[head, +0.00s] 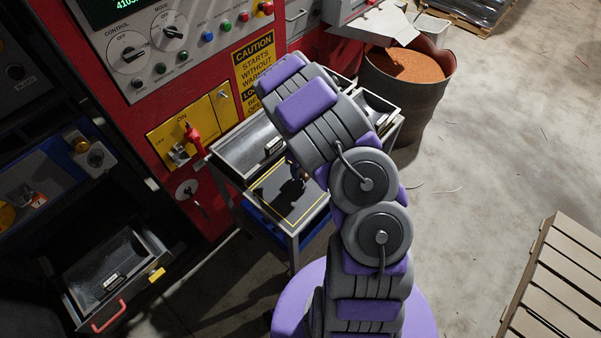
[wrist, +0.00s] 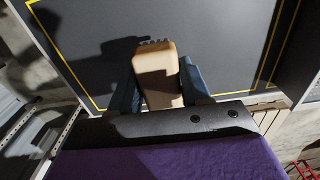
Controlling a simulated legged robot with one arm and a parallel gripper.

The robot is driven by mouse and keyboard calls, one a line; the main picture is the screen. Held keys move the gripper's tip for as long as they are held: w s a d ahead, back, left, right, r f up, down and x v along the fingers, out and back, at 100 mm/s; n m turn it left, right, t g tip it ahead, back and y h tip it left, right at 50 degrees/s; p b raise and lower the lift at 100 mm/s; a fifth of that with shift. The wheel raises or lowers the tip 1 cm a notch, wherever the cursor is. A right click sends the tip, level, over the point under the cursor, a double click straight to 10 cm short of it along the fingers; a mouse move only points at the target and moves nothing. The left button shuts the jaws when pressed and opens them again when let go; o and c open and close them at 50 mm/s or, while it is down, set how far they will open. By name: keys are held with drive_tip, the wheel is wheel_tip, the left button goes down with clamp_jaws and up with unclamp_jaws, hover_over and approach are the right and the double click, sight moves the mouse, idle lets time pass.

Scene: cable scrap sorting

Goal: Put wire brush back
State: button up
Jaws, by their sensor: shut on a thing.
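The wire brush (wrist: 157,88) shows in the wrist view as a tan wooden block with short dark bristles at its far end. My gripper (wrist: 158,74) has its blue fingers on both sides of the brush and is shut on it. The brush is over a dark panel (wrist: 222,38) with a yellow outline. I cannot tell whether it touches the panel. In the head view the same dark panel (head: 306,208) lies on top of a grey cart, with a dark shadow on it. My arm hides most of the gripper and the brush there.
Grey metal bins, one at the left (head: 245,150) and one at the right (head: 376,112), stand on the cart beside the panel. A red control machine (head: 215,75) stands behind. An open drawer (head: 110,275) is at lower left. A drum of copper-coloured scrap (head: 405,65) and a pallet (head: 560,275) are right.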

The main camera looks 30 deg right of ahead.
sight(301, 173)
drive_tip(key=shift+s+f, duration=0.1)
drive_tip(key=shift+f, duration=1.35)
drive_tip(key=shift+f, duration=0.1)
drive_tip(key=o, duration=1)
